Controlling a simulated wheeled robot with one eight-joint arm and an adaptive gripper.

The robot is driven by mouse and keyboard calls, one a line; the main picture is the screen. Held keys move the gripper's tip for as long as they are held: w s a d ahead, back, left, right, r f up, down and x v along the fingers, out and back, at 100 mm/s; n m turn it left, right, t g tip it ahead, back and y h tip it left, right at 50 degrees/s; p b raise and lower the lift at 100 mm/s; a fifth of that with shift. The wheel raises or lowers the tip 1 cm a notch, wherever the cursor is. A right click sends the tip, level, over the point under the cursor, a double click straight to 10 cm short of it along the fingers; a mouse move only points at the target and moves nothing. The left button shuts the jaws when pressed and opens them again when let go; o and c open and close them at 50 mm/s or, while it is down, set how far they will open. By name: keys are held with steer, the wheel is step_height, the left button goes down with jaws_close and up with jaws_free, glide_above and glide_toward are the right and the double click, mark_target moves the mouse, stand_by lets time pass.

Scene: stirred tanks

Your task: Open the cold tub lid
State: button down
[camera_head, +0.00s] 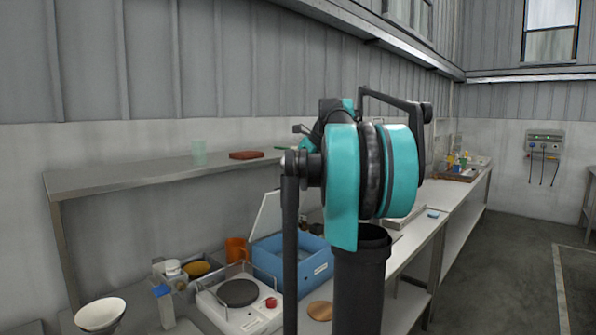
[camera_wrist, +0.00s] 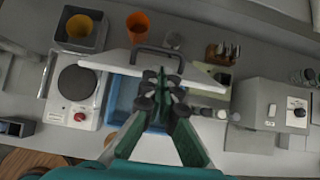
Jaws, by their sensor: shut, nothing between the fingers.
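The cold tub (camera_head: 292,262) is a blue box with a pale label on its front, standing on the bench. Its white lid (camera_head: 268,214) is raised, tilted up along the tub's back left side. In the wrist view the lid (camera_wrist: 108,64) shows as a pale panel with a dark handle (camera_wrist: 157,51), and part of the blue tub (camera_wrist: 121,96) shows below it. My gripper (camera_wrist: 161,78) has green and black fingers, shut and empty, in front of the lid and over the tub. Whether it touches the lid I cannot tell. My arm hides the gripper in the head view.
A hotplate (camera_head: 238,292) with a red knob stands left of the tub. An orange mug (camera_head: 237,249) is behind. A grey control box (camera_wrist: 272,112) stands to the right in the wrist view. A shelf (camera_head: 150,178) runs above the bench.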

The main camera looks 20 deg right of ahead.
steer(key=shift+x, duration=2.7)
steer(key=shift+g+h, duration=0.3)
steer(key=shift+g, duration=0.3)
steer(key=w+a, duration=0.1)
steer(key=w+r, duration=0.1)
steer(key=w, duration=0.1)
steer(key=w+a, duration=0.1)
steer(key=shift+w+a+r, duration=0.3)
steer(key=shift+w, duration=0.05)
